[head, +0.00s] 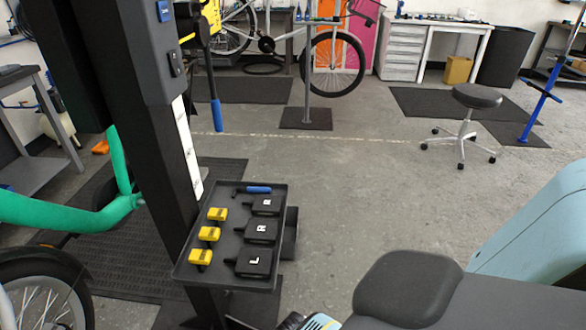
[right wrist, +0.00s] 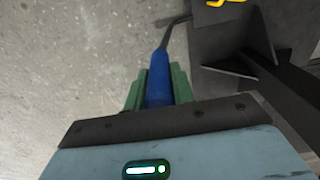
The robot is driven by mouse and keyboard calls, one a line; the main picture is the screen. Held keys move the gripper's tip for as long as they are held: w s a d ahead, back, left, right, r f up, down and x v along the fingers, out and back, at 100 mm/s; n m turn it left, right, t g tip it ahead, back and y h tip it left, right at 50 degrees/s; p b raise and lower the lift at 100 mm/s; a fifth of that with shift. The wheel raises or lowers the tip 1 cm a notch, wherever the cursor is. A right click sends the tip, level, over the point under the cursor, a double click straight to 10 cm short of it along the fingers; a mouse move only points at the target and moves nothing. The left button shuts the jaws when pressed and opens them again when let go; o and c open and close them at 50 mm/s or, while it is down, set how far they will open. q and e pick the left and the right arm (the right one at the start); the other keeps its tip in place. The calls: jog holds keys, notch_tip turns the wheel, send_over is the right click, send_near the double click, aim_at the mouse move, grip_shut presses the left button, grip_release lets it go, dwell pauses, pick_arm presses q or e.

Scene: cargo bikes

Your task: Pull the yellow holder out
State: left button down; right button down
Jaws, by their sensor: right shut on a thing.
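My right gripper (right wrist: 158,82), with green fingers, is shut on a blue handle (right wrist: 158,75) in the right wrist view. A thin dark bent rod extends from the handle's far end, over the grey floor. A yellow piece (right wrist: 226,2) is cut off at the top edge, beside a dark structure; the gripper is apart from it. In the head view, a yellow part (head: 209,15) is at the upper left by the black column. Several small yellow blocks (head: 209,233) lie on the dark tray. I cannot tell which is the holder. My left gripper is out of view.
The dark tray (head: 182,276) also holds lettered black pieces (head: 262,231) and a blue-handled tool (head: 258,189). The black column (head: 152,130) rises beside it. A green bike frame (head: 60,213) is at left. The floor right of the tray is clear up to a stool (head: 476,97).

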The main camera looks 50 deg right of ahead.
jog(key=c, duration=1.2)
grip_release()
jog(key=shift+o, duration=0.2)
notch_tip(320, 180, up, 7)
jog(key=p, duration=0.4)
jog(key=shift+w, duration=0.1)
jog(key=shift+r, duration=0.4)
